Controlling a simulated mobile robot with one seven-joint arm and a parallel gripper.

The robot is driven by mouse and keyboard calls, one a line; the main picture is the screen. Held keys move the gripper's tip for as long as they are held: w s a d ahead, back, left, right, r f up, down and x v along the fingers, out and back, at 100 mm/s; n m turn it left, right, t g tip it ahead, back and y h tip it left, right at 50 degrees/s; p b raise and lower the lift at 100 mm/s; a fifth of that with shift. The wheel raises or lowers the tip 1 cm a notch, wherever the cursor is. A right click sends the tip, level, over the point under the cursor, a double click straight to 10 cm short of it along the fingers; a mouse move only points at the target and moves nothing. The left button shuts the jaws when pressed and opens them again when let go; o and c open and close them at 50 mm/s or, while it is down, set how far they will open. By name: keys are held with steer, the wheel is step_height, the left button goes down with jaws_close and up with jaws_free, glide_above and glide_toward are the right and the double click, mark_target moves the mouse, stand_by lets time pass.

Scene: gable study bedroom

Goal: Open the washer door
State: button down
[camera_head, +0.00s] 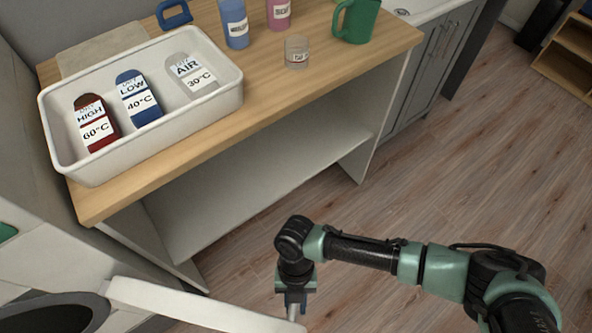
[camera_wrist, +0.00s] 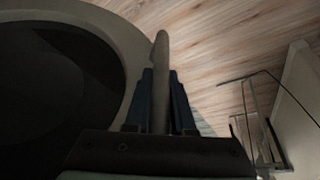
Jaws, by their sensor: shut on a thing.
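The washer (camera_head: 40,255) is at the lower left in the head view, with its dark round opening (camera_head: 45,315) partly in view. Its pale door (camera_head: 190,306) stands swung out from the front, its edge reaching right to my gripper (camera_head: 294,305). In the wrist view the door's pale ring (camera_wrist: 128,40) and dark round window (camera_wrist: 50,85) fill the left. A bar handle (camera_wrist: 161,60) runs between the two blue-grey fingers of my gripper (camera_wrist: 160,95), which is shut on it. The fingertips are cut off low in the head view.
A wooden-topped counter (camera_head: 270,85) stands behind the door, with an open shelf (camera_head: 260,185) below. On it are a white tray (camera_head: 150,150) with several labelled tags, a glass (camera_head: 297,52) and a green mug (camera_head: 355,22). Wooden floor (camera_head: 480,170) to the right is clear.

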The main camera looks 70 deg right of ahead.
steer(key=shift+d+f, duration=0.15)
steer(key=shift+d, duration=0.1)
steer(key=c, duration=0.8)
jaws_free()
steer(key=shift+o, duration=0.2)
steer(key=p+v, duration=0.1)
steer(key=v, duration=1.2)
steer(key=shift+a, duration=0.15)
